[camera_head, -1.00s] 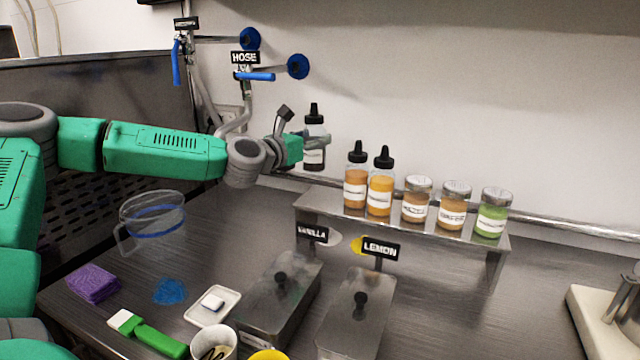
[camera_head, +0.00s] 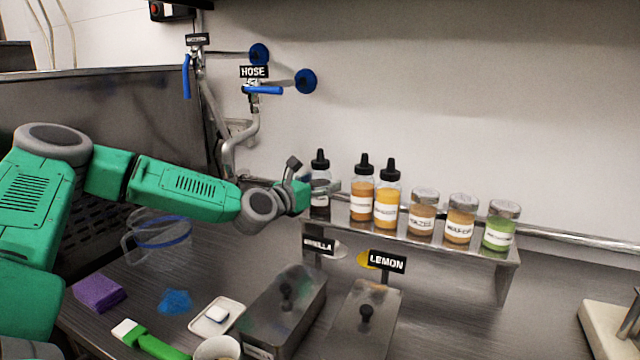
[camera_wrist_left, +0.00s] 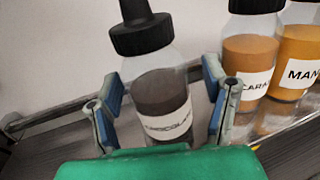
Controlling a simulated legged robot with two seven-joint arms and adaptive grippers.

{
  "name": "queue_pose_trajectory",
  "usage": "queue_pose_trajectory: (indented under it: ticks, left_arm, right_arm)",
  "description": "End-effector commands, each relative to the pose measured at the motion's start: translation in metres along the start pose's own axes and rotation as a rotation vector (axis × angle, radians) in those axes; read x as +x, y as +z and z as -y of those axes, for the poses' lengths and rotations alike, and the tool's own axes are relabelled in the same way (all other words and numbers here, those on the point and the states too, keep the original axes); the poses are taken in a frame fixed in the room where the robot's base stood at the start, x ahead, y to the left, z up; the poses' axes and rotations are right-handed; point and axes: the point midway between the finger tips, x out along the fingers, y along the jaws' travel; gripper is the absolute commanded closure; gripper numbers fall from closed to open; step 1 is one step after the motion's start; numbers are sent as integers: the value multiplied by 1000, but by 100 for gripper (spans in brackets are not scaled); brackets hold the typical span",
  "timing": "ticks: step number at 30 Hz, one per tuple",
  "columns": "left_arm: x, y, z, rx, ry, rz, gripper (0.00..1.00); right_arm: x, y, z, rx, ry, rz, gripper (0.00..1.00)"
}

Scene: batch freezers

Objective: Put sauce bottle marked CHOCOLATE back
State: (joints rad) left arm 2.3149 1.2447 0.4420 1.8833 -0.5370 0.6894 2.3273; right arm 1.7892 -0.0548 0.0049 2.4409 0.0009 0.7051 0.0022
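The sauce bottle marked CHOCOLATE (camera_head: 320,186), clear with a black cap and dark sauce, is at the left end of the raised metal shelf (camera_head: 345,232). It looks upright and at shelf level. My left gripper (camera_head: 322,190) is around it from the left. In the left wrist view the bottle (camera_wrist_left: 162,95) stands between the two blue-padded fingers (camera_wrist_left: 165,100), with gaps showing on its sides, so the gripper looks open. The bottle's base is hidden by my green gripper body. My right gripper is not in view.
Beside it on the shelf stand an orange bottle (camera_head: 362,190), a yellow bottle (camera_head: 387,195) and lidded jars (camera_head: 460,220). VANILLA (camera_head: 318,245) and LEMON (camera_head: 387,262) signs stand at metal containers below. A clear pitcher (camera_head: 158,240) stands under my left arm.

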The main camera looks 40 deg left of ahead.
Motion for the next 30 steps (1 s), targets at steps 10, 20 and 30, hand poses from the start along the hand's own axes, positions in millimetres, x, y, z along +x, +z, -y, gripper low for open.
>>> queue_pose_trajectory:
  ticks: [10, 20, 30]
  left_arm:
    - [-11, 1, -4, -7, 2, 2, 32]
    - [-62, 2, -3, -13, 2, 5, 32]
    - [-102, 1, 0, -8, 1, -2, 32]
  right_arm:
    - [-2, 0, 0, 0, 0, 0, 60]
    - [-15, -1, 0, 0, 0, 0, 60]
    - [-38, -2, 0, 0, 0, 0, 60]
